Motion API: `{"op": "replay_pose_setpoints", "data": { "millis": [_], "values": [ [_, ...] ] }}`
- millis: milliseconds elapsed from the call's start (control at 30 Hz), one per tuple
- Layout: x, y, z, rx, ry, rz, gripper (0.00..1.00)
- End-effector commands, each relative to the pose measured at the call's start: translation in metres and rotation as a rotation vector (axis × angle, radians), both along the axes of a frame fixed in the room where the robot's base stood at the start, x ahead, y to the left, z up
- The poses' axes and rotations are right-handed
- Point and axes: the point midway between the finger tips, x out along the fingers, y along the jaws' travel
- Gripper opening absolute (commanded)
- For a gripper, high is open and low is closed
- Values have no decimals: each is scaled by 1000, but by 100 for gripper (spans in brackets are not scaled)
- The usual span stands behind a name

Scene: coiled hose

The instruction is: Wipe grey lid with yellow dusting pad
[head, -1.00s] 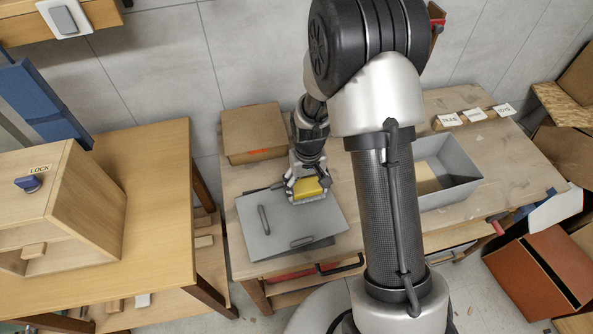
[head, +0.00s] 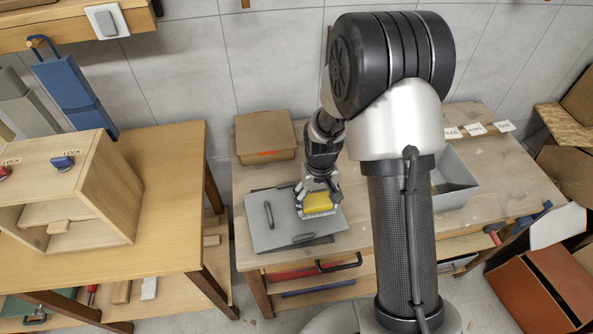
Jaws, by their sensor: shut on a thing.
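The grey lid (head: 268,236) lies flat on the wooden workbench, with two dark-edged handles on its top. My gripper (head: 318,200) is shut on the yellow dusting pad (head: 318,204) over the right part of the lid. The pad's pale underside faces the lid. I cannot tell whether it touches the surface. The gripper's fingers partly cover the pad, and the pad hides a piece of the lid.
A cardboard box (head: 266,135) stands behind the lid. A grey bin (head: 452,180) is on the bench to the right, partly behind my arm. A wooden cabinet (head: 110,195) with a LOCK label stands on the left table (head: 165,240).

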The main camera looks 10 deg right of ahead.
Motion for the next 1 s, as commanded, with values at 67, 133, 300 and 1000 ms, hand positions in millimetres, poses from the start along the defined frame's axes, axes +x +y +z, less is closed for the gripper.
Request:
{"op": "replay_pose_setpoints", "data": {
  "millis": [67, 133, 300, 1000],
  "values": [
    [-1, 0, 9, 0, 5, 0, 49],
    [0, 0, 16, 0, 4, 0, 49],
    [2, 0, 31, 0, 3, 0, 49],
    [5, 1, 52, 0, 4, 0, 49]
  ]
}}
